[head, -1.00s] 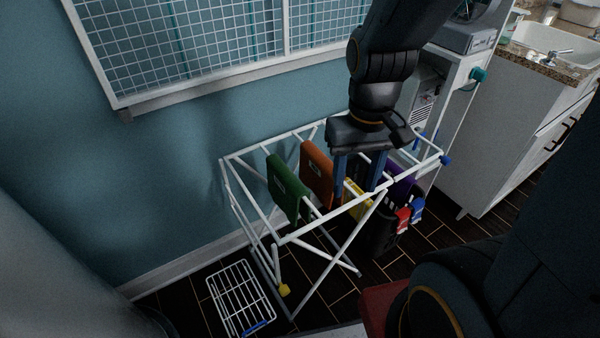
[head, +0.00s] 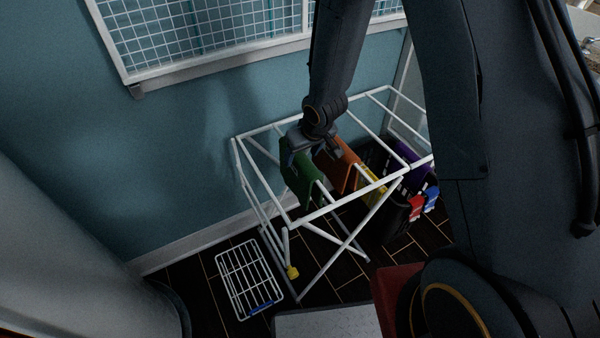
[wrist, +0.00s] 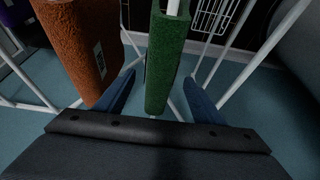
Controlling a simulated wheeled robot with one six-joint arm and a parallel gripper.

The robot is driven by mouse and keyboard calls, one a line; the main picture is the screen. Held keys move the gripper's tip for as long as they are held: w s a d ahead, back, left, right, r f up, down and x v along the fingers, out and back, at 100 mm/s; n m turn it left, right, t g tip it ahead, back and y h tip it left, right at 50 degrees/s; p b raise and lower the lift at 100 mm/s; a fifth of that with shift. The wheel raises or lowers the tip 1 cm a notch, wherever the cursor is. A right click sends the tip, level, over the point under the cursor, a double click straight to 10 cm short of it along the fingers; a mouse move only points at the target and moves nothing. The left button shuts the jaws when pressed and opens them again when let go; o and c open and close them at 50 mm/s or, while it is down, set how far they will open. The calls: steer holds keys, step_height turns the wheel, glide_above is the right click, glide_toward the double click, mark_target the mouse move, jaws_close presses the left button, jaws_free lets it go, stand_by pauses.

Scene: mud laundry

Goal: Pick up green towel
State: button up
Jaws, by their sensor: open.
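The green towel (head: 299,178) hangs folded over a rail of the white drying rack (head: 318,212). In the wrist view the green towel (wrist: 165,62) lies between the two blue fingers of my open gripper (wrist: 158,92), with a gap on each side. In the head view my gripper (head: 299,151) is at the top of the green towel and partly covers it. The orange towel (head: 338,165) hangs just right of it, and in the wrist view the orange towel (wrist: 80,48) is close beside the left finger.
A small white wire rack (head: 248,280) lies on the dark floor. The blue wall (head: 190,150) stands behind the rack.

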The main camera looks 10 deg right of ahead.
steer(key=x, duration=0.8)
steer(key=shift+f, duration=0.25)
stand_by(0.6)
steer(key=c, duration=1.2)
steer(key=shift+r, duration=0.1)
steer(key=shift+c, duration=0.4)
